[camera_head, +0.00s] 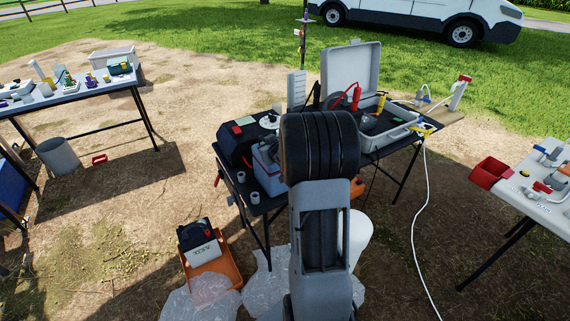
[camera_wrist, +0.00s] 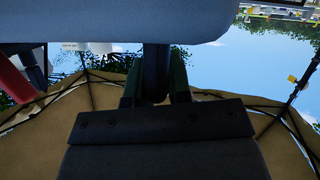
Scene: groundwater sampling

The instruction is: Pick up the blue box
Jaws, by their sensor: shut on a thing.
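In the head view a blue-grey box (camera_head: 270,172) with a pale top is at the left side of the middle table, partly hidden behind my arm. My gripper is hidden behind my arm in that view. In the wrist view my gripper's two dark fingers (camera_wrist: 155,88) are closed on a dark upright bar (camera_wrist: 156,66). The bar meets a large smooth blue-grey body (camera_wrist: 110,20) across the top, which looks like the blue box. Whether the box touches the table cannot be told.
A black case (camera_head: 238,142) is beside the box. An open grey case (camera_head: 350,75) with probes is at the table's back right. An orange crate (camera_head: 222,268) and clear plastic sheets (camera_head: 265,285) lie on the ground. A white hose (camera_head: 418,220) hangs at the right.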

